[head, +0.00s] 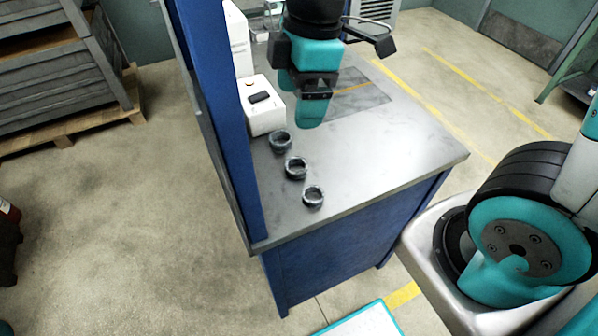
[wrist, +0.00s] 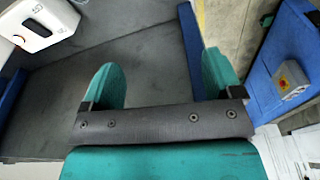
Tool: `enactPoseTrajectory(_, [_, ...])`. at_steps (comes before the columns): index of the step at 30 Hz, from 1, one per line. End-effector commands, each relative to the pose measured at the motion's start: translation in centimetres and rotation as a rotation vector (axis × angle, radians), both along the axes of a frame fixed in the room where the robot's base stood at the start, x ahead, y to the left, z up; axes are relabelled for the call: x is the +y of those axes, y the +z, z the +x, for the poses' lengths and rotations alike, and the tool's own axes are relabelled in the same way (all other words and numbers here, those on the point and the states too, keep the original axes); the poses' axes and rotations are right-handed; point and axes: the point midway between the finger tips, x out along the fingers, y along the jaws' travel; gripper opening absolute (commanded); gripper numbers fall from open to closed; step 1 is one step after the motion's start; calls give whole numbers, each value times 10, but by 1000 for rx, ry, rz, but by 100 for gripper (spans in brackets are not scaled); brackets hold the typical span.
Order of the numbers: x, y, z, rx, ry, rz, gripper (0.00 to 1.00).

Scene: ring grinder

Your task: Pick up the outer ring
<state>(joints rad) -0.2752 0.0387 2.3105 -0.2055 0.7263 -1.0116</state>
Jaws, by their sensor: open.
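Three dark metal rings stand in a slanting row on the grey tabletop (head: 385,165). One ring (head: 280,141) is by the white box, a middle ring (head: 296,168) follows, and another ring (head: 313,196) is closest to the front edge. They look alike, and I cannot tell which one is the outer ring. My gripper (head: 312,108) is above the table, beyond and to the right of the rings. In the wrist view my gripper (wrist: 162,80) has its two teal fingers wide apart with nothing between them. No ring shows in the wrist view.
A white box (head: 262,108) with a dark top piece stands just behind the rings. A blue post (head: 222,110) rises along the table's left edge. The tabletop right of the rings is clear. A control box with a red button (wrist: 287,82) shows at right in the wrist view.

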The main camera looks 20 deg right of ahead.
Motion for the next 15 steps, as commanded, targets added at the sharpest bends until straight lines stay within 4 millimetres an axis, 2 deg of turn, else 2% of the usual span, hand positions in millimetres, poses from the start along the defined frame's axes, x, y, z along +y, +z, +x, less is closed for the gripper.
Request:
enactPoseTrajectory(1, [-3,-20,15,-9,107,-31,85])
enactPoseTrajectory(6, [-12,-54,53,-36,442,-118,85])
enactPoseTrajectory(10, [-17,-68,68,-40,583,-151,85])
enactPoseTrajectory(15, [-18,-87,71,-35,636,-162,85])
